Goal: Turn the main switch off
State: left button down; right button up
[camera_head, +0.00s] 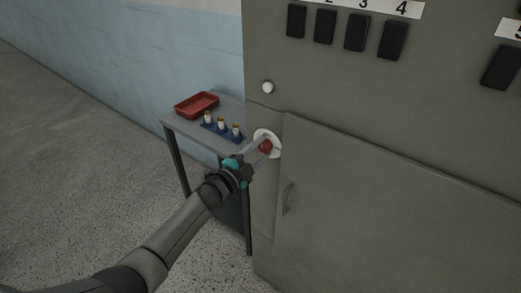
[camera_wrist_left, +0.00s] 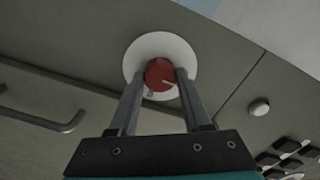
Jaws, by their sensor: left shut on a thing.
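The main switch is a red round knob (camera_head: 266,146) on a white disc on the front of a grey-green cabinet. It also shows in the left wrist view as a red knob (camera_wrist_left: 159,74) with a pale mark pointing to the lower right, at the centre of the white disc (camera_wrist_left: 140,49). My left gripper (camera_head: 261,146) reaches in from the lower left, with its fingers on either side of the knob. In the left wrist view the left gripper (camera_wrist_left: 160,84) is shut on the knob. My right gripper is in neither view.
The cabinet (camera_head: 380,200) has a door with a handle (camera_head: 287,198), a white button (camera_head: 267,87) and several black switches (camera_head: 356,32). A small table (camera_head: 178,122) stands left, bearing a red tray (camera_head: 196,104) and a blue rack (camera_head: 222,129) with small bottles. The floor at left is clear.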

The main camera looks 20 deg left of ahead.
pick_arm(q)
jog(key=shift+c, duration=1.7)
grip_release()
jog(key=shift+s, duration=0.1)
jog(key=p+v, duration=0.1)
jog(key=v, duration=1.4)
jog(key=shift+a, duration=0.1)
jog(key=s+a+f+n+g+y+b, duration=0.1)
jog(key=s+f+n+g+y+b, duration=0.2)
jog(key=f, duration=0.7)
jog(key=s+a+f+n+g+y, duration=0.1)
jog(key=s+f+n, duration=0.3)
jog(key=f, duration=0.6)
jog(key=s+a+f+n+g+y+b, duration=0.15)
jog(key=s+f, duration=0.35)
jog(key=f, duration=0.5)
jog(key=s+d+f+n+g+b, duration=0.1)
jog(key=s+d+f+n+g, duration=0.1)
jog(key=s+f, duration=0.4)
jog(key=s+d+f+n+g+b, duration=0.1)
jog(key=s+f+g, duration=0.4)
jog(key=s, duration=0.8)
jog(key=s+d+f+n+g+b, duration=0.2)
jog(key=s+d+f+g, duration=0.1)
jog(key=s+f, duration=0.6)
jog(key=shift+s+d+n+y+b, duration=0.35)
jog(key=shift+s, duration=0.25)
